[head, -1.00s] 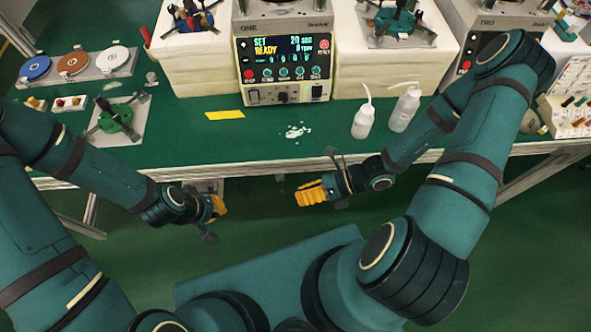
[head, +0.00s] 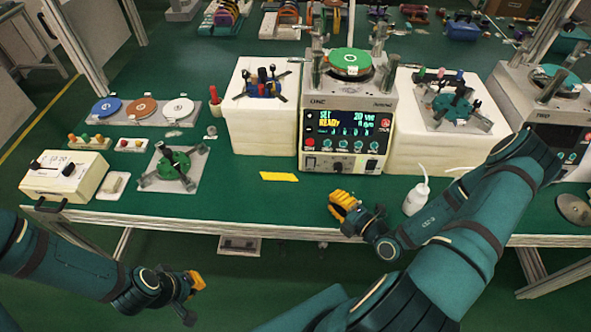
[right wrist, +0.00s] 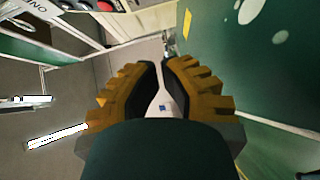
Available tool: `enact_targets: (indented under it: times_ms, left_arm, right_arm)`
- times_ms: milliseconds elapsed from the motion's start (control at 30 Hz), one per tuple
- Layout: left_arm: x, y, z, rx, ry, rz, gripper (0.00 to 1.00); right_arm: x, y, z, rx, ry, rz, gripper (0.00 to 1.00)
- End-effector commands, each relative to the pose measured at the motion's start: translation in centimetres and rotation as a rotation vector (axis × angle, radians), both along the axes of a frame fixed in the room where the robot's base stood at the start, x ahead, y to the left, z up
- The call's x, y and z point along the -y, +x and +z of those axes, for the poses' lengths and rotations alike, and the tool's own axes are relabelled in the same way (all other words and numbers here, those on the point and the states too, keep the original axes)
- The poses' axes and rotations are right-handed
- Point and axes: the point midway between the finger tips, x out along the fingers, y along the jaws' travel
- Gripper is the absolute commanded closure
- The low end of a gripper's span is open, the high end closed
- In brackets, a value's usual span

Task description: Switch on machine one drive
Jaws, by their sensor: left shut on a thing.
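Machine one (head: 345,110), labelled ONE, stands at the middle of the green bench with a round green plate on top. Its lit display (head: 345,123) reads SET 20 and READY. Below it are a red button (head: 310,141), several small green knobs and a lower strip (head: 340,164) with dark controls. My right gripper (head: 341,205) is over the bench's front part, in front of and below the panel, apart from it. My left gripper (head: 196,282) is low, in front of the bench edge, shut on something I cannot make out.
A white squeeze bottle (head: 416,198) stands just right of my right gripper; my right arm partly covers that area. A yellow strip (head: 279,176) lies before the machine. White blocks (head: 262,135) flank it. Machine two (head: 540,105) is at right, a control box (head: 64,176) at left.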

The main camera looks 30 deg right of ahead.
Motion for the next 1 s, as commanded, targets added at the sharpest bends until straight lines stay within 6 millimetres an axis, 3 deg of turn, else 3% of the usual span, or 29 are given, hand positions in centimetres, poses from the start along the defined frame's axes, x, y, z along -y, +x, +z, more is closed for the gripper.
enact_targets:
  times_ms: [467,1000]
  left_arm:
    - [0.0,0.0,-0.1,0.0,0.0,-0.001,1.0]
    - [0.1,-0.4,-1.1,-0.008,-0.002,-0.006,1.0]
  right_arm:
    - [-0.1,0.8,-0.1,0.002,0.001,-0.002,1.0]
    - [-2.2,10.2,-1.0,0.002,-0.002,-0.002,1.0]
